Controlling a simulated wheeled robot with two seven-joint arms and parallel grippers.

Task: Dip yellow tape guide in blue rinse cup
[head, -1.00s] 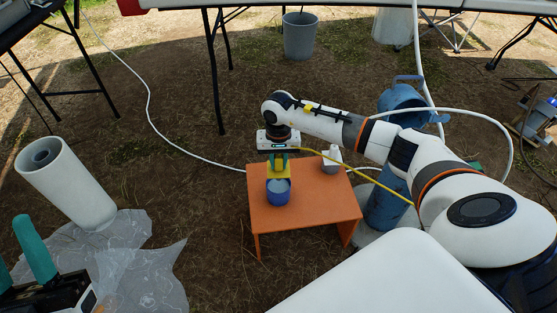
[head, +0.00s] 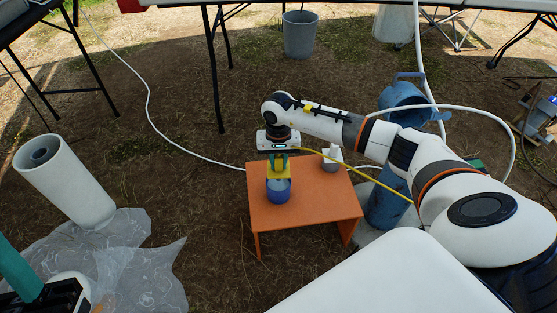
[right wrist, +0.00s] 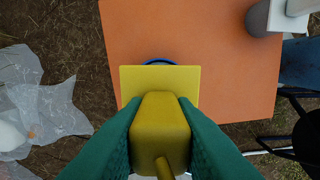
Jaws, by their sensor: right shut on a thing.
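The blue rinse cup (head: 279,196) stands upright on a small orange table, with pale contents showing in its mouth. The yellow tape guide (head: 285,174) is at the back of the cup's mouth in the head view. I cannot tell whether its lower end touches the contents. My right gripper (head: 279,162), pointing down, is shut on the guide. In the right wrist view, the green fingers clasp the guide's yellow block (right wrist: 160,125). Its square plate hides most of the cup, leaving an arc of blue rim (right wrist: 160,61). My left gripper (head: 22,272) is partly cut off at the lower left.
The orange table (head: 325,205) has free room right of the cup; a small grey-white object (head: 333,158) stands at its back right. A yellow line (head: 370,178) runs right from my gripper. Left are a white cylinder (head: 75,190) and clear plastic sheeting (head: 145,265).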

